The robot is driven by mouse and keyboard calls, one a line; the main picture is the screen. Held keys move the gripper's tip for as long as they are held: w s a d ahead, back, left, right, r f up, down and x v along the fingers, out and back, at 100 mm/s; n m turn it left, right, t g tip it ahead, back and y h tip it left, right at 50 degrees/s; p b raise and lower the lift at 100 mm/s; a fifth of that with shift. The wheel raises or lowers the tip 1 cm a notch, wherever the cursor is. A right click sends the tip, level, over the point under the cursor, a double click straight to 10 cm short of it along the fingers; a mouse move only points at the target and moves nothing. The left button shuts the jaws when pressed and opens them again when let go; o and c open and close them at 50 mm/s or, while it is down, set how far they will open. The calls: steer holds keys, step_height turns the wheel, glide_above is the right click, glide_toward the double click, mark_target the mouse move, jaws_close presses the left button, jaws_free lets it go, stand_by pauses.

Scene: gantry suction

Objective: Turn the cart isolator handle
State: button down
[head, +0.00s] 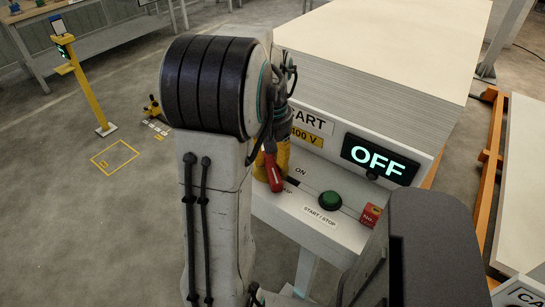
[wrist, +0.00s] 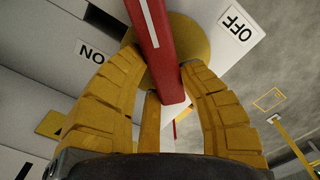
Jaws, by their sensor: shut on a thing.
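The red isolator handle (head: 273,172) sits on the front panel of the cart (head: 320,180). In the wrist view the handle (wrist: 158,50) is a long bar with a white stripe over a round yellow plate (wrist: 192,35). My gripper (wrist: 165,72) is shut on the handle, with yellow fingers on both sides of it. The ON label (wrist: 92,52) is left of the handle and the OFF label (wrist: 235,24) right of it. In the head view my gripper (head: 266,165) is partly hidden behind my arm. The cart's display (head: 380,159) reads OFF.
A green start/stop button (head: 329,201) and a small red box (head: 371,215) are on the panel right of the handle. A stack of pale sheets (head: 380,60) lies on the cart. A yellow post (head: 85,85) stands at the far left. The floor at left is mostly clear.

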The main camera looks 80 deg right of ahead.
mark_target(269, 156)
steer(key=n, duration=0.4)
steer(key=shift+w+f+n, duration=0.1)
steer(key=shift+w+n, duration=0.1)
steer(key=shift+n, duration=0.1)
steer(key=shift+w+a+n, duration=0.1)
steer(key=shift+n, duration=1.8)
steer(key=c, duration=0.7)
jaws_free()
steer(key=shift+c, duration=0.2)
step_height(269, 156, up, 12)
